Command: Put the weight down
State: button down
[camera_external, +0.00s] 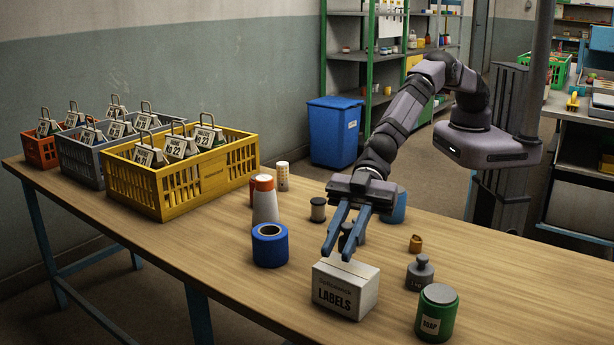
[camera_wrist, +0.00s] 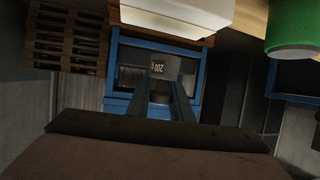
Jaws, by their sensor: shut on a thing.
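My gripper (camera_external: 338,248) is over the table, behind and above the white LABELS box (camera_external: 345,288), fingers pointing down. It is shut on a small grey weight (camera_wrist: 165,66), which shows between the fingertips in the wrist view with its "200" marking upside down. In the external view the held weight is a dark shape (camera_external: 347,236) partly hidden by the blue fingers. A second, larger grey weight (camera_external: 420,272) with a knob stands upright on the table to the right of the box. In the wrist view my gripper (camera_wrist: 163,95) also shows.
A green soap tin (camera_external: 437,312), blue tape roll (camera_external: 270,245), orange-topped bottle (camera_external: 264,200), dark spool (camera_external: 318,209) and brown object (camera_external: 416,243) stand around. The tabletop (camera_external: 520,270) is clear at right.

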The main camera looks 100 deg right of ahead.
aim_at(339, 278)
jog(key=shift+f, duration=1.8)
jog(key=shift+f, duration=0.1)
jog(key=c, duration=1.6)
grip_release()
jog(key=shift+f, duration=0.1)
jog(key=shift+r, duration=0.2)
jog(key=b+v, duration=0.2)
jog(key=v, duration=1)
jog(key=shift+f+b, duration=0.1)
jog(key=shift+b, duration=0.3)
